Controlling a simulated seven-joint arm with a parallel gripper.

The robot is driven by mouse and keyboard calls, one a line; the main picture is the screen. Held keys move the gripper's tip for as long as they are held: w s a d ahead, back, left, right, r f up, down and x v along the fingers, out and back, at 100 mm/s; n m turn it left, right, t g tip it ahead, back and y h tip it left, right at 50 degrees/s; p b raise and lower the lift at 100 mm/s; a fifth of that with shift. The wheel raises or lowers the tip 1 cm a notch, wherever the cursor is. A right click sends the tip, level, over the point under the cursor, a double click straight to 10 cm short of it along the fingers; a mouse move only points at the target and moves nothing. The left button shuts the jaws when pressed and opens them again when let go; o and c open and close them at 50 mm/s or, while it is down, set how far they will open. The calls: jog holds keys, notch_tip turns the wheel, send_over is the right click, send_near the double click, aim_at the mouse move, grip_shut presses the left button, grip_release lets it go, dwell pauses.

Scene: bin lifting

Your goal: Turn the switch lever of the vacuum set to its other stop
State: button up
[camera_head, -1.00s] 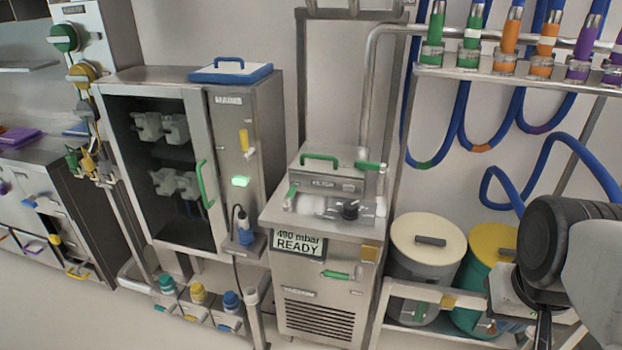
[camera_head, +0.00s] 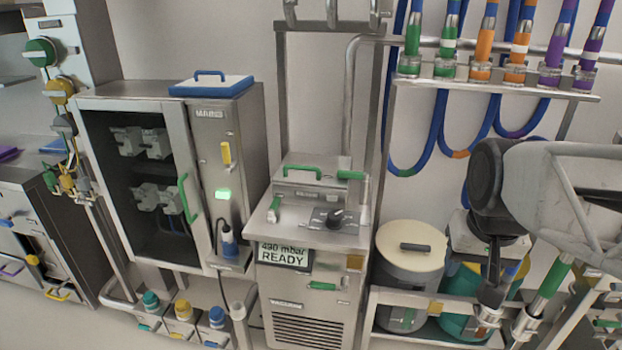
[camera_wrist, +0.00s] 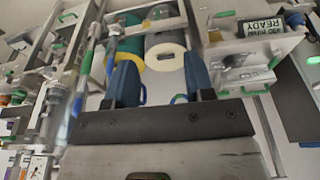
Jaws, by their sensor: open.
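The vacuum set (camera_head: 308,290) is a steel cabinet in the middle of the head view. Its sloped top carries a black knob-like lever (camera_head: 335,217) on a marked dial, and green-gripped handles (camera_head: 274,206) sit around it. Its display (camera_head: 284,255) reads 490 mbar READY; the display also shows upside down in the wrist view (camera_wrist: 262,27). My gripper (camera_wrist: 162,68) is open and empty, with its two blue fingers apart. In the head view it hangs at the right, well away from the vacuum set. The lever cannot be made out clearly in the wrist view.
A grey bin with a cream lid (camera_head: 411,245) stands between the vacuum set and my arm. A hose rack (camera_head: 500,85) with colored nozzles is above. A glass-door cabinet (camera_head: 150,180) stands left. Free space lies above the vacuum set's top.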

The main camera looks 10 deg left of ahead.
jog(key=w+a+r, duration=0.1)
jog(key=w+a, duration=0.3)
jog(key=w, duration=0.4)
jog(key=w+a+r, duration=0.1)
jog(key=w+a, duration=0.3)
jog(key=w, duration=0.5)
jog(key=g, duration=0.2)
send_over(275, 201)
jog(key=d, duration=0.1)
notch_tip(275, 201, down, 19)
jog(key=shift+s+f, duration=0.1)
jog(key=shift+f, duration=0.1)
jog(key=shift+a+f, duration=0.35)
jog(key=shift+a, duration=0.1)
jog(key=shift+f, duration=3.9)
jog(key=shift+c, duration=0.5)
